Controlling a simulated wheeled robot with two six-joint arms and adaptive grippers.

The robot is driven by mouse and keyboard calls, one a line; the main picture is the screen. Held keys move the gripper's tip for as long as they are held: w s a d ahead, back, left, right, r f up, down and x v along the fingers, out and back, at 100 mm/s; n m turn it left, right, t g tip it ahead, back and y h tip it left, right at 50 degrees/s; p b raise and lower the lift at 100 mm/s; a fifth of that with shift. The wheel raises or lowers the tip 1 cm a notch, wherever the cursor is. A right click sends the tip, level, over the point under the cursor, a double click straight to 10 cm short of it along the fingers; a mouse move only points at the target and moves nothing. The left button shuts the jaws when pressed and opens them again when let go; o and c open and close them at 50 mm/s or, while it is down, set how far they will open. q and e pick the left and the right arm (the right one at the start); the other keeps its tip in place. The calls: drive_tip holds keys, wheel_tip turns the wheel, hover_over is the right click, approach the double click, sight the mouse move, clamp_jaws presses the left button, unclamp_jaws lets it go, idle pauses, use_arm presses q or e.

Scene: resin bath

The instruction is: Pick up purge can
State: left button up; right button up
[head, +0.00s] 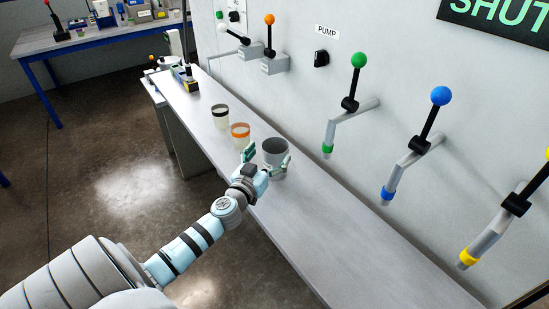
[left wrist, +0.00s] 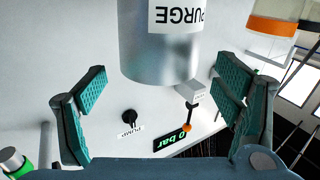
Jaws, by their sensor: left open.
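The purge can (head: 275,147) is a grey metal can standing upright on the long narrow bench, with its open top showing. In the left wrist view the can (left wrist: 160,60) carries a "PURGE" label and appears upside down at the top. My left gripper (head: 266,159) is open at the can's near side, its fingertips spread to either side of it. In the left wrist view the two green finger pads (left wrist: 162,88) stand apart with the can between and beyond them; neither visibly touches it. My right gripper is not in view.
On the bench (head: 345,235) behind the can stand an orange-banded cup (head: 240,134) and a black-banded cup (head: 220,117). Levers with green (head: 359,60), blue (head: 441,96) and yellow spouts project from the wall at right. The bench's near right part is clear.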

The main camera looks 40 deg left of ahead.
sight(281, 140)
use_arm(q)
drive_tip(key=x, duration=0.5)
drive_tip(key=shift+d+f, duration=0.1)
drive_tip(key=shift+f, duration=0.15)
drive_tip(key=shift+s, duration=0.15)
drive_tip(key=shift+s+r, duration=0.15)
drive_tip(key=shift+s, duration=0.05)
drive_tip(key=c, duration=1.7)
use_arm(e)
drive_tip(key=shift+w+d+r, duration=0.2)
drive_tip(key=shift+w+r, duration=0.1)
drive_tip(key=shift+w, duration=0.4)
use_arm(q)
drive_tip(key=shift+o, duration=0.2)
